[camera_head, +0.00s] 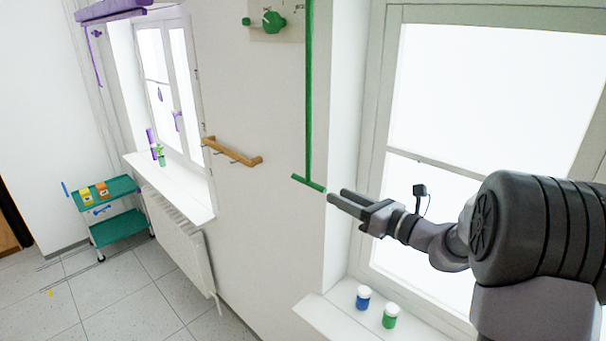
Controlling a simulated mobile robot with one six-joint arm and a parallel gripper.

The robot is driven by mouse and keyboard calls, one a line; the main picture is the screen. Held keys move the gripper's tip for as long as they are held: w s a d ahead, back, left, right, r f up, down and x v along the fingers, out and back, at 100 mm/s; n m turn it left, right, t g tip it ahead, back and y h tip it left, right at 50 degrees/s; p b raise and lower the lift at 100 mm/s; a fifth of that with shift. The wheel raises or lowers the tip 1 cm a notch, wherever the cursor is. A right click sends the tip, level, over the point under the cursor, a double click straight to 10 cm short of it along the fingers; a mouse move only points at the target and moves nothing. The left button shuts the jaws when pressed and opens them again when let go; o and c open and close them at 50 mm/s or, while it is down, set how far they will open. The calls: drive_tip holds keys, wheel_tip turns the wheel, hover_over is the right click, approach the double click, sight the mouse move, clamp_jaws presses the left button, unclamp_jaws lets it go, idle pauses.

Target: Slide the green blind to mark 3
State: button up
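A green rod (309,90) hangs down the wall beside the right window and ends in a green crossbar handle (308,183). A green knob (273,21) sits on a wall plate at the top. The green blind's cloth and mark 3 are not visible. My gripper (336,196) is just right of the crossbar's right end, fingers pointing left towards it. The two fingertips look apart, with nothing seen between them. Whether a finger touches the crossbar is unclear.
The right window sill (345,325) below holds a blue jar (363,298) and a green jar (390,316). A wooden rail (232,152) juts from the wall at left. A purple blind (110,9), a radiator (180,245) and a green trolley (118,228) are farther left.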

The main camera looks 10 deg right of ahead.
sight(310, 184)
drive_tip(key=p+x, duration=0.2)
drive_tip(key=x, duration=0.9)
drive_tip(key=shift+w+a+f+p, duration=0.1)
drive_tip(key=shift+a+p, duration=0.2)
drive_tip(key=shift+p, duration=0.1)
clamp_jaws()
idle(0.6)
